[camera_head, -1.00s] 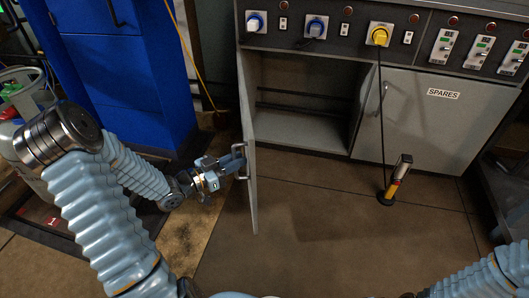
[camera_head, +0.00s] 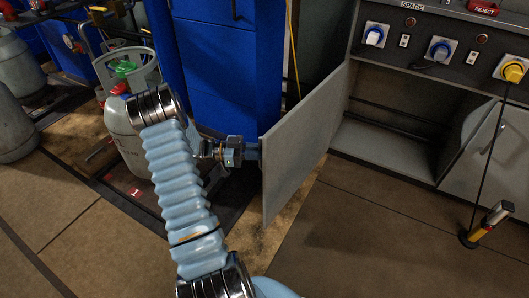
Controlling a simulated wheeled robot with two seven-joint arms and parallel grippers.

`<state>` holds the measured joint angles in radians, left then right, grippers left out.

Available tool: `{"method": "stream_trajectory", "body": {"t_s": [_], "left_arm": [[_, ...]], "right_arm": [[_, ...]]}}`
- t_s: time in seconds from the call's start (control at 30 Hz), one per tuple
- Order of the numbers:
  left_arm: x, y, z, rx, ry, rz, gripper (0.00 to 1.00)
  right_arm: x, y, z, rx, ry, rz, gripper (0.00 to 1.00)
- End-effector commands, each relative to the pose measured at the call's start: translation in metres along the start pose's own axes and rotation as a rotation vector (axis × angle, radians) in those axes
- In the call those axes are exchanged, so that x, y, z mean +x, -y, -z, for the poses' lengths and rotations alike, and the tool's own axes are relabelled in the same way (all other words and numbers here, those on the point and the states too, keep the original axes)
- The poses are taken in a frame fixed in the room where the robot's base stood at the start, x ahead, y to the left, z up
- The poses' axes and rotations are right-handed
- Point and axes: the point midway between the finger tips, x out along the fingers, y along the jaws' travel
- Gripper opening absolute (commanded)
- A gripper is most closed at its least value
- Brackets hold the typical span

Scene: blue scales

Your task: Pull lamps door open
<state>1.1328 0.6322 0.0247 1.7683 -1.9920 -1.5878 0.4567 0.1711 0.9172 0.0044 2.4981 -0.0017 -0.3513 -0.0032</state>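The grey cabinet door (camera_head: 305,150) stands wide open, swung out to the left of its compartment. I see its inner face and its near edge. My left arm comes up from the bottom, and my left gripper (camera_head: 246,152) is at the door's outer side, by its left edge. The fingertips and the door handle are hidden behind the panel, so the grip itself does not show. The open compartment (camera_head: 385,145) is dark inside with a shelf floor. My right gripper is out of view.
A blue cabinet (camera_head: 215,65) stands close behind my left gripper. A gas cylinder (camera_head: 125,135) stands left of my arm. A black and yellow tool (camera_head: 487,225) stands on the floor at right, below a cable from the yellow switch (camera_head: 512,70). Floor before the compartment is clear.

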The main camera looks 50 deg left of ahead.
Motion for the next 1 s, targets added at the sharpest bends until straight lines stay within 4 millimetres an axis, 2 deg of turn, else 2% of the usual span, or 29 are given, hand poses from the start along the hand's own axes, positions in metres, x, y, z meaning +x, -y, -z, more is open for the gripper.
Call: {"method": "stream_trajectory", "body": {"t_s": [0.3,0.33,0.4,0.77,0.87,1.0], "left_arm": [[0.000,0.001,0.001,0.001,0.000,0.002,0.00],[0.000,0.001,0.001,0.001,0.001,0.003,0.19],[0.000,0.001,0.001,0.001,0.000,0.002,0.29],[-0.005,0.001,0.000,0.002,0.001,0.003,0.29],[-0.018,0.001,0.000,0.002,0.002,0.004,0.29],[-0.051,0.001,0.000,0.002,0.003,0.005,0.29]], "right_arm": [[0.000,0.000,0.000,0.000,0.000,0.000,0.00],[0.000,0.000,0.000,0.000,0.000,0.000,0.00],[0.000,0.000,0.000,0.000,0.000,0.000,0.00],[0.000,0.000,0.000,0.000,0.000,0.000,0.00],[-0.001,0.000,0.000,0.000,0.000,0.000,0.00],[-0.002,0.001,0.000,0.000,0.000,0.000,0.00]]}}
